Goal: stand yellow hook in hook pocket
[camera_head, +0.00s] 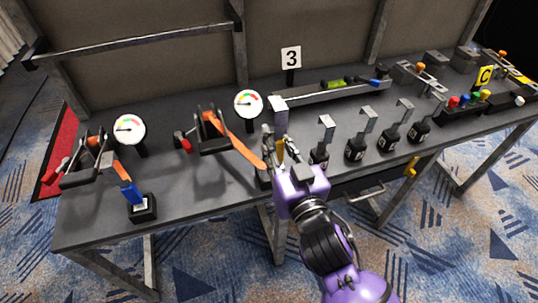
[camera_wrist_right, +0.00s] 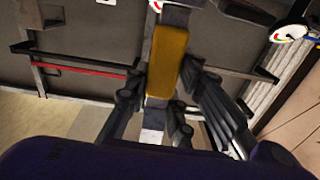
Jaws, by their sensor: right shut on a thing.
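The yellow hook (camera_head: 281,152) has a yellow grip and a flat grey metal top. My right gripper (camera_head: 276,142) is shut on it and holds it roughly upright over the bench. In the right wrist view, the yellow grip (camera_wrist_right: 167,62) shows between the fingers (camera_wrist_right: 154,108). Several black pockets, such as this one (camera_head: 319,155), stand along the bench to the right with grey metal hooks upright in them. A black block (camera_head: 265,179) at the end of an orange strap is partly hidden by my gripper; I cannot tell whether it is a pocket. My left gripper is not in view.
A dark bench (camera_head: 100,214) spans the view. Orange straps with ratchets (camera_head: 211,143), two round gauges (camera_head: 130,129), a blue-topped hook (camera_head: 131,192) in a black block and a number 3 sign (camera_head: 291,58) stand left and behind. A long grey tray (camera_head: 310,94) lies behind the pockets.

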